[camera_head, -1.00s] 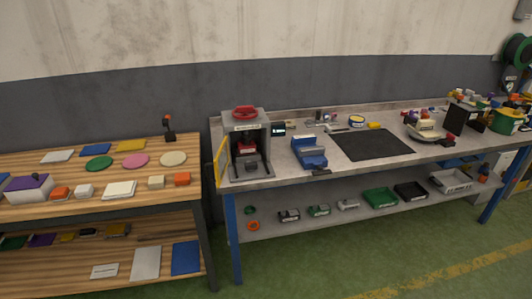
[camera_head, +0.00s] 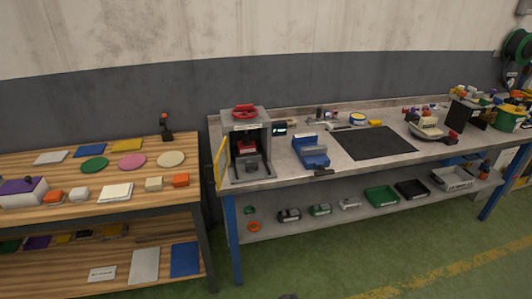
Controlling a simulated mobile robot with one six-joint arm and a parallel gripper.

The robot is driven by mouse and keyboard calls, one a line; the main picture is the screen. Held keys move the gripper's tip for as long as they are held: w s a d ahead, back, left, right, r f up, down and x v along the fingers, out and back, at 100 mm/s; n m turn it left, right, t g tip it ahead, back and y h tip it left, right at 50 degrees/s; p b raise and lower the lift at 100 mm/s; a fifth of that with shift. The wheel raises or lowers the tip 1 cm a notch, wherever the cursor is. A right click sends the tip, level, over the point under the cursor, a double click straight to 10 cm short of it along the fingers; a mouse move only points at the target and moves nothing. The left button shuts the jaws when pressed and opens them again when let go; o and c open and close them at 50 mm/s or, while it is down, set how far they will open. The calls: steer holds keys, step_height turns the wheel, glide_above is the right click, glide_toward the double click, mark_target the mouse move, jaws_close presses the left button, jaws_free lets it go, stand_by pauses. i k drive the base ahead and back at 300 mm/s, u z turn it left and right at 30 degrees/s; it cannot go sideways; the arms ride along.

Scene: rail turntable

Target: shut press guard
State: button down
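The press (camera_head: 262,126) is a grey box-shaped machine with a red handwheel (camera_head: 244,111) on top, at the left end of the grey workbench. Its front is open, and a dark interior with a red part shows inside. The press guard (camera_head: 221,163) is a yellow-framed panel at the left side of the press. It stands swung open, seen nearly edge-on, away from the front opening.
A small display (camera_head: 279,129) stands right of the press. A blue fixture (camera_head: 311,151) and a black mat (camera_head: 374,143) lie further right. A wooden table (camera_head: 150,200) stands left, with a narrow gap between. Green floor in front is clear.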

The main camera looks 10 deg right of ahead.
mark_target(218, 182)
steer(key=u, duration=1.4)
steer(key=i, duration=1.4)
steer(key=z, duration=0.5)
